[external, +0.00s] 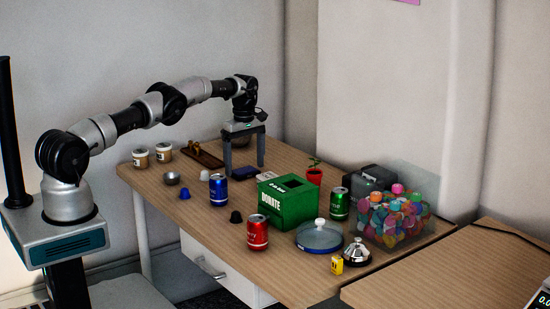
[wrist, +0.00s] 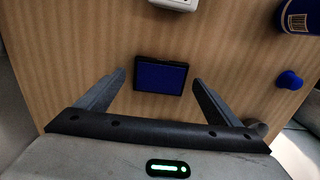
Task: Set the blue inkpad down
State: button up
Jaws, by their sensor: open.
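The blue inkpad (wrist: 161,77) lies flat on the wooden table in the wrist view, a dark-edged rectangle with a blue top. It also shows in the external view (external: 243,174) under my arm's end. My gripper (wrist: 160,82) is open, with one finger on each side of the inkpad and visible gaps between. In the external view my gripper (external: 244,168) points down, its fingers straddling the inkpad near the table surface. Nothing is held between the fingers.
A blue can (external: 218,190) and a green donate box (external: 288,202) stand close in front. A white object (wrist: 172,3) lies near the inkpad. Bare table (wrist: 85,40) surrounds the inkpad.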

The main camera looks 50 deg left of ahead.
notch_tip(320, 180, up, 12)
jog(key=p, duration=0.4)
notch_tip(320, 180, up, 9)
jog(key=m+t, duration=0.1)
jog(key=m, duration=0.1)
send_over(245, 170)
jog(key=d, duration=0.1)
jog(key=s+d+r+m+t, duration=0.1)
jog(key=s+d+r+m, duration=0.2)
jog(key=s+d+r, duration=0.35)
jog(key=s+d+r+m+t, duration=0.1)
jog(key=s+d+r+m, duration=0.2)
jog(key=s+r, duration=0.65)
jog(key=s+d+r+m+t, duration=0.1)
jog(key=s+d+r+m, duration=0.15)
jog(key=s, duration=0.35)
jog(key=s+d+r+m, duration=0.1)
jog(key=s+d+m, duration=0.15)
jog(key=s, duration=0.25)
jog(key=s+d+f+m, duration=0.2)
jog(key=s+f, duration=0.1)
jog(key=s, duration=0.5)
jog(key=s+d+f+m+t, duration=0.1)
jog(key=s+d+f+m, duration=0.2)
jog(key=s, duration=0.5)
jog(key=shift+s+f+t, duration=0.15)
jog(key=shift+f+t, duration=0.15)
jog(key=shift+f, duration=0.4)
